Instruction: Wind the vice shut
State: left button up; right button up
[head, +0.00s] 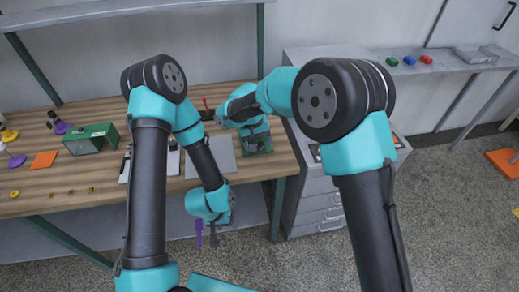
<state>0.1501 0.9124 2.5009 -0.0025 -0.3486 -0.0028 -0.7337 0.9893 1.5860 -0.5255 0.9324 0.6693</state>
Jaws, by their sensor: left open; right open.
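What looks like the vice (257,143) stands near the right end of the wooden bench, a grey and green body. My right wrist covers most of it, so its jaws and handle cannot be made out. My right gripper (207,115) is open at the left of that wrist, just above the bench; its fingertips are small and unclear. My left gripper (206,236) is open and points down in front of the bench's front edge, apart from the vice. I see nothing between its fingers.
The wooden bench (58,190) also carries a green box-like block (91,139), an orange square (44,160), purple and yellow pieces at the left, and a grey plate (222,158). A grey drawer cabinet (318,207) stands to the right. Open floor lies in front.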

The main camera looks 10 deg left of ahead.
aim_at(262, 146)
jog(key=shift+w+d+f, duration=0.1)
jog(key=shift+d+f, duration=0.1)
jog(key=shift+f, duration=0.95)
jog(key=shift+w+d+f, duration=0.1)
jog(key=shift+d+f, duration=0.05)
jog(key=shift+f, duration=1)
jog(key=c, duration=0.9)
jog(key=shift+y, duration=0.4)
jog(key=g+y, duration=0.1)
jog(key=y, duration=0.1)
jog(key=shift+w+d+g+y, duration=0.1)
jog(key=shift+g+y, duration=0.2)
jog(key=shift+y, duration=0.1)
jog(key=shift+g+y, duration=0.7)
jog(key=shift+y, duration=0.6)
